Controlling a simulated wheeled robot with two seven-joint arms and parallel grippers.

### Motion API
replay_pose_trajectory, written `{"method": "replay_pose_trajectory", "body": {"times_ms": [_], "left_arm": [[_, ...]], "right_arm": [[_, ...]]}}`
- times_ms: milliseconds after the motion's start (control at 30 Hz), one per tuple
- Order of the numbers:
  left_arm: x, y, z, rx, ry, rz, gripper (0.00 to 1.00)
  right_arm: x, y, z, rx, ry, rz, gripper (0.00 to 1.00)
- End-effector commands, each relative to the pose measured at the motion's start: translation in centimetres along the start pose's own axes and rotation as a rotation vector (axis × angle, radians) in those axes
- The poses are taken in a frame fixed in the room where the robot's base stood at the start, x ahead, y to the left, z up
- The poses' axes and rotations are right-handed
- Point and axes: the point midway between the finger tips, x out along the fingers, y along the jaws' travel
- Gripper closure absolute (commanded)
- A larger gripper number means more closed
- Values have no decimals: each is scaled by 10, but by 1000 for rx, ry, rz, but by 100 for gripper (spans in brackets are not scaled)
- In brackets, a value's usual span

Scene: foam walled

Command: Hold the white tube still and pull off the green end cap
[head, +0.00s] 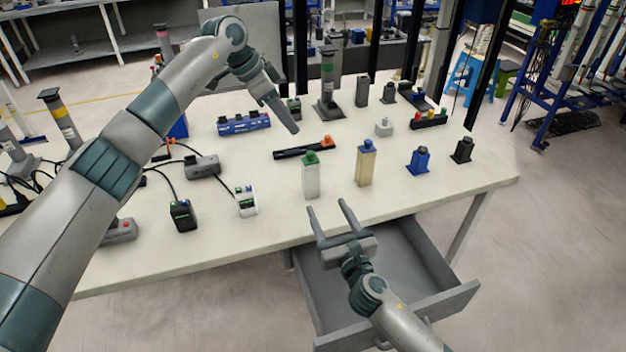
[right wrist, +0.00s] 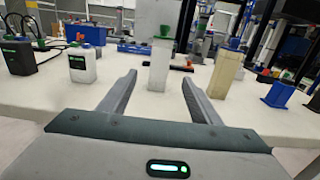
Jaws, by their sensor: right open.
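The white tube (head: 311,181) stands upright near the front edge of the table, with the green end cap (head: 311,157) on its top. In the right wrist view the tube (right wrist: 158,70) stands ahead, between the lines of the two fingers, with the green cap (right wrist: 164,32) above it. My right gripper (head: 327,204) is open and empty, in front of the tube and apart from it. My left gripper (head: 290,106) is above the table, behind and higher than the tube, with its fingers apart and nothing seen between them.
A tan block with a blue top (head: 365,165) stands close right of the tube. A black bar with an orange end (head: 304,148) lies behind it. A white box (head: 246,201) sits to the left. An open drawer (head: 440,305) juts out below the table's front edge.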

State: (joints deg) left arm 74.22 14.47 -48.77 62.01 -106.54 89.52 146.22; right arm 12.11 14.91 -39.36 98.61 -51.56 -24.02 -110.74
Motion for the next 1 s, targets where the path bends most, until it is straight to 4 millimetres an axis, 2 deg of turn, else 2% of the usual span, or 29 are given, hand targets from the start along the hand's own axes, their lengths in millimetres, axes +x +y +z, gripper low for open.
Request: {"method": "replay_pose_trajectory", "body": {"times_ms": [700,1000], "left_arm": [[0,0,0,0,0,0,69],[0,0,0,0,0,0,69]], "right_arm": [[116,0,1,1,0,-2,42],[143,0,1,0,-1,-1,42]]}}
